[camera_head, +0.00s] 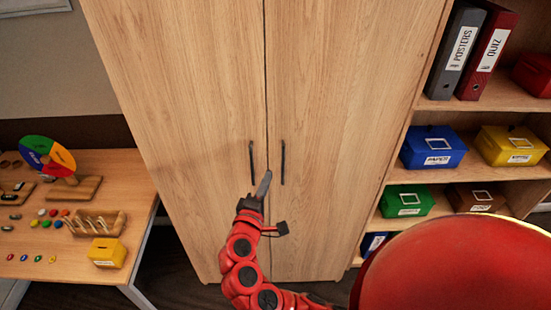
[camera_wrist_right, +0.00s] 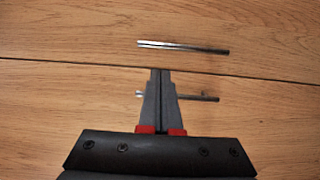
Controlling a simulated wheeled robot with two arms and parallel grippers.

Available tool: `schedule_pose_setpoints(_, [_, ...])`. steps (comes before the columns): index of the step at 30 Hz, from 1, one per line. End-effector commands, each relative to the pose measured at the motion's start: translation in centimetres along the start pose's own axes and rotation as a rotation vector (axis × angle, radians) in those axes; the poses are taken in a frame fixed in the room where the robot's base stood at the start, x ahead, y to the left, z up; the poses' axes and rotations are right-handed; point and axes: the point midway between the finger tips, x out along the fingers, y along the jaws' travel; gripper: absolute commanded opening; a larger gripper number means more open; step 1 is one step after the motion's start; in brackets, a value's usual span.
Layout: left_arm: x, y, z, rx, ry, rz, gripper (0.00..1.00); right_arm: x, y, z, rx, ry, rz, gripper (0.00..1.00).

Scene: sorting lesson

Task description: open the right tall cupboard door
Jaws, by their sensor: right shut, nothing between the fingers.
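The tall wooden cupboard has two doors, a left door (camera_head: 175,90) and a right door (camera_head: 345,90), which meet at a dark vertical seam. Both look closed. The right door's dark bar handle (camera_head: 283,162) stands upright just right of the seam; the left door's handle (camera_head: 251,160) is just left of it. My right gripper (camera_head: 266,176) is shut and empty, with its tips between the two handles near their lower ends. In the right wrist view its fingers (camera_wrist_right: 160,73) partly cover one handle; the other lies beyond the seam. My left gripper is not in view.
A wooden table (camera_head: 130,185) with a colour wheel (camera_head: 48,155), small coloured pieces and a yellow box (camera_head: 107,252) stands at left. An open shelf (camera_head: 470,107) with binders and coloured boxes adjoins the cupboard at right.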

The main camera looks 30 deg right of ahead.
Motion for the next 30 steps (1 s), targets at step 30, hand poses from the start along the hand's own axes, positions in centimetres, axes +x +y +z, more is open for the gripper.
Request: schedule_pose_setpoints(30, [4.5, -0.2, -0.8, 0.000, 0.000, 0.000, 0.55, 9.9, 0.0, 0.3, 0.000, -0.008, -0.002, 0.00])
